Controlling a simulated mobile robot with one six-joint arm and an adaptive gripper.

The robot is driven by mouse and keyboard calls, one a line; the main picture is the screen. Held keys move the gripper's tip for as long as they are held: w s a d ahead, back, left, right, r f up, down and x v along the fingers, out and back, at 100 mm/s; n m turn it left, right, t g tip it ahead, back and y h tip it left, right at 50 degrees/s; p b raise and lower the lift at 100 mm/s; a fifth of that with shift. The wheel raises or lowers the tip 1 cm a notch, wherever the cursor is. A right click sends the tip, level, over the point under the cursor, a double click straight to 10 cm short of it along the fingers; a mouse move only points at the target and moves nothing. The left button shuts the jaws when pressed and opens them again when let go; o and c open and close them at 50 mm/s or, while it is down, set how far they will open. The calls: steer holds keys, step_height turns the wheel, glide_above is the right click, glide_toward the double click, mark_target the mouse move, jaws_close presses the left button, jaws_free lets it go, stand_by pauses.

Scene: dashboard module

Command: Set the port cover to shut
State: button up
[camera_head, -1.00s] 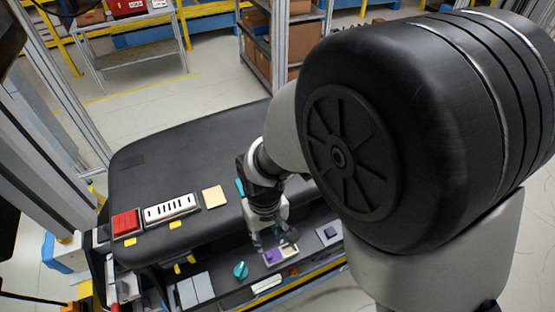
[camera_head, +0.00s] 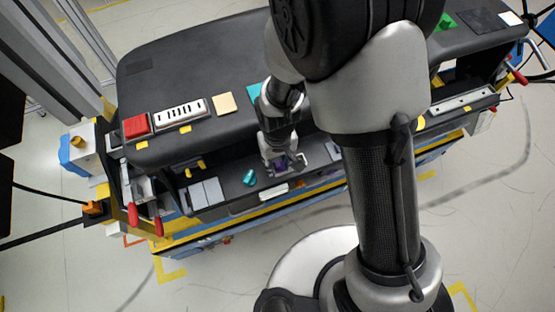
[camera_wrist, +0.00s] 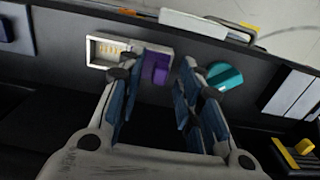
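The port is a pale rectangular frame (camera_wrist: 98,50) on the dark console face in the wrist view. Its left part is uncovered and shows small yellowish contacts. The purple port cover (camera_wrist: 156,68) sits at the frame's right end in that view. My gripper (camera_wrist: 163,76) is open, with one finger to the left of the purple cover and one to the right. I cannot tell whether either finger touches it. In the head view my gripper (camera_head: 282,164) is at the console's lower shelf and hides most of the port.
A teal knob (camera_wrist: 223,76) is close to my right finger in the wrist view; it also shows in the head view (camera_head: 249,177). White panels (camera_head: 206,192) lie farther left. The black dashboard top (camera_head: 165,85) overhangs the shelf.

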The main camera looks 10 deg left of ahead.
jaws_close()
stand_by(0.5)
